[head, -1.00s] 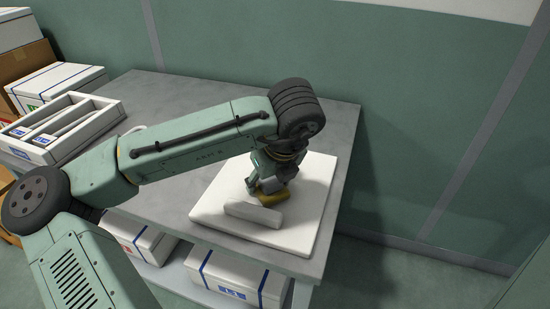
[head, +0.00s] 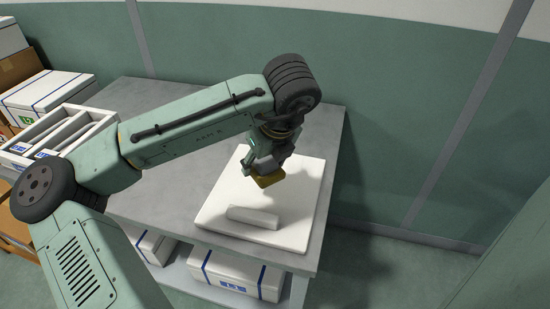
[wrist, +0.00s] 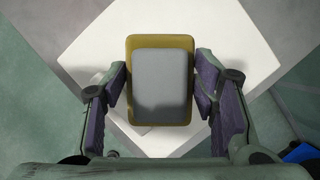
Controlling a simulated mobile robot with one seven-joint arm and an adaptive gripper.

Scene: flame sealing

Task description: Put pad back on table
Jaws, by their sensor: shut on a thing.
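The pad is a small block with a mustard-yellow border (head: 268,179) and a grey face, which shows in the wrist view (wrist: 160,80). My gripper (head: 262,167) is shut on the pad, with a finger on each side of it, and it also shows in the wrist view (wrist: 160,85). The pad is held above a white square board (head: 303,190). The board lies on the grey table (head: 180,98) near its right front corner. A white bar-shaped piece (head: 252,217) lies on the board, in front of the pad; in the wrist view the pad mostly hides it.
A white tray with long compartments (head: 60,137) stands at the table's left end. White boxes with blue bands (head: 237,275) sit on the shelf below. More boxes (head: 45,97) stand at the far left. The table's back and middle are bare.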

